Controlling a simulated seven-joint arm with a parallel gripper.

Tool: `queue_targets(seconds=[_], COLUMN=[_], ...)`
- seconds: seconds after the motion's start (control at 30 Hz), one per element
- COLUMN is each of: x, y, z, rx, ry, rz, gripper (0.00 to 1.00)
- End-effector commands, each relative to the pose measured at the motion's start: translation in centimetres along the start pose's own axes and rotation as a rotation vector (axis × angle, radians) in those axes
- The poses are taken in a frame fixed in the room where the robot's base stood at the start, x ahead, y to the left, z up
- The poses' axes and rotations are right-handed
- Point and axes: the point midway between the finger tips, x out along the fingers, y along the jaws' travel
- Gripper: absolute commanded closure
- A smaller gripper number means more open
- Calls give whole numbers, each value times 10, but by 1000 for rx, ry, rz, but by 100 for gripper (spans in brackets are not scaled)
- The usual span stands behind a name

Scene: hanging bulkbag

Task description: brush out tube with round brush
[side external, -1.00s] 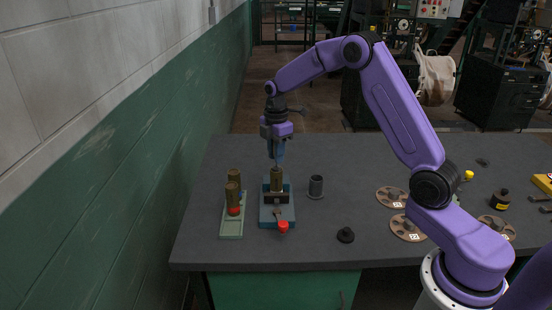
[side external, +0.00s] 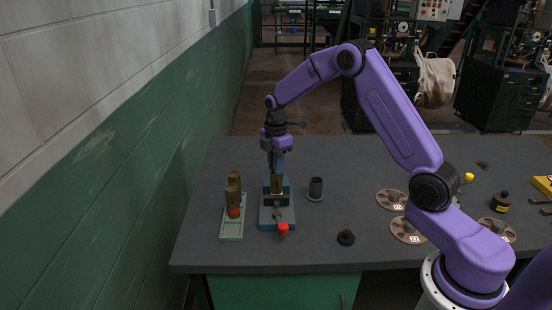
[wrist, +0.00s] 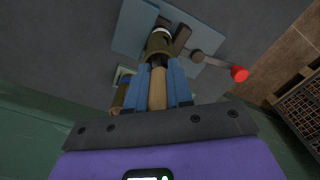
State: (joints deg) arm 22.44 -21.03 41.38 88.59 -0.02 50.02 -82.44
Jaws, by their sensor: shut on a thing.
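My gripper (side external: 277,170) has its blue fingers shut on the wooden handle of the round brush (wrist: 157,92) and points straight down. A brass-coloured tube (side external: 277,185) stands upright in the blue vise (side external: 268,222), directly below the fingers. In the wrist view, the handle runs between the fingers (wrist: 162,75) to the dark near end of the tube (wrist: 158,46). The brush head is hidden, seemingly inside the tube; how deep I cannot tell. The vise shows a lever with a red knob (wrist: 239,73).
A pale green tray (side external: 231,232) with two upright brass tubes (side external: 233,198) and a red item stands left of the vise. The wall is at left; the back of the bench is clear.

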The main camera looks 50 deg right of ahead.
Motion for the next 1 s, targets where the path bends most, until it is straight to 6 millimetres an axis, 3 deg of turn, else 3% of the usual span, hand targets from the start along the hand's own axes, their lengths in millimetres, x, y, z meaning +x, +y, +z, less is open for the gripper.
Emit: queue_targets(seconds=[0.43, 1.0], x=[4, -36], y=[0, -1], z=[0, 0], rx=[0, 0], ry=[0, 0], rz=[-2, 0], gripper=[100, 100])
